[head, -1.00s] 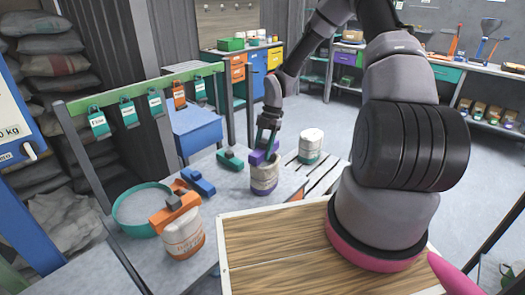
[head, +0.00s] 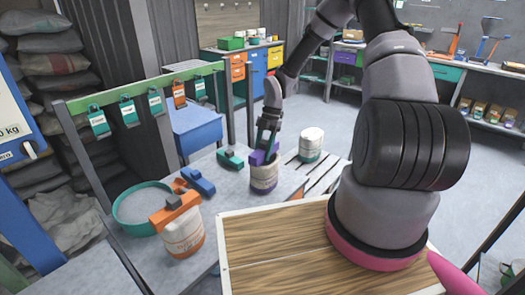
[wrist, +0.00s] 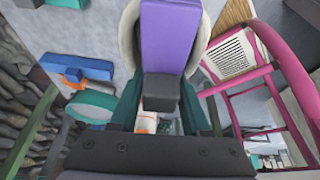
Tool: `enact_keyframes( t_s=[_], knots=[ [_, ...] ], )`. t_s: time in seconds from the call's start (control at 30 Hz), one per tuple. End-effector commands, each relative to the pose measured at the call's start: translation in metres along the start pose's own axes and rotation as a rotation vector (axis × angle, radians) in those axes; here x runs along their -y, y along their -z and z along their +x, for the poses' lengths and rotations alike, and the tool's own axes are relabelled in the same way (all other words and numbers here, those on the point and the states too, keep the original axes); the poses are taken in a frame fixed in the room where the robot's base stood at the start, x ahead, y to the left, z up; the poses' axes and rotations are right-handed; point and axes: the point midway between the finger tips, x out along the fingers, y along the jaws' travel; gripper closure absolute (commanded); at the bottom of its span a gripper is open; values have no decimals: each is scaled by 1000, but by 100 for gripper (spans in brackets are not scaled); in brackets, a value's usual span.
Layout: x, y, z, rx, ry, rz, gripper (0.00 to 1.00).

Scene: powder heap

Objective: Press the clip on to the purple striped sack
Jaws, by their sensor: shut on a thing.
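The purple striped sack (head: 264,179) stands upright on the grey table, cream with a purple band. A purple clip (head: 257,158) lies across its top. In the wrist view the clip (wrist: 170,38) is long and flat with a dark grip block, and cream sack edges (wrist: 128,38) show on both sides of it. My gripper (head: 268,137) points down over the sack and is shut on the clip's block. It also shows in the wrist view (wrist: 160,95), with a teal finger on each side of the block. The contact between clip and sack rim is partly hidden.
An orange-banded sack (head: 184,240) with an orange clip (head: 174,212) stands at the table's front. A blue clip (head: 195,181), a teal clip (head: 230,158) and a round teal-rimmed tub (head: 130,221) are left of the purple sack. A green-banded sack (head: 311,143) stands behind right on slats.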

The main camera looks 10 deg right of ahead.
Motion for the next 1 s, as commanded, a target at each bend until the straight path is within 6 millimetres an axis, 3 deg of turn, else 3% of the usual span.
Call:
enact_keyframes(
  t_s=[0.9, 0.93, 1.0],
  knots=[
    [0, -1, 2, 0, 0, -1, 100],
    [0, -1, 2, 0, 0, -1, 50],
    [0, -1, 2, 0, 0, -1, 23]
  ],
)
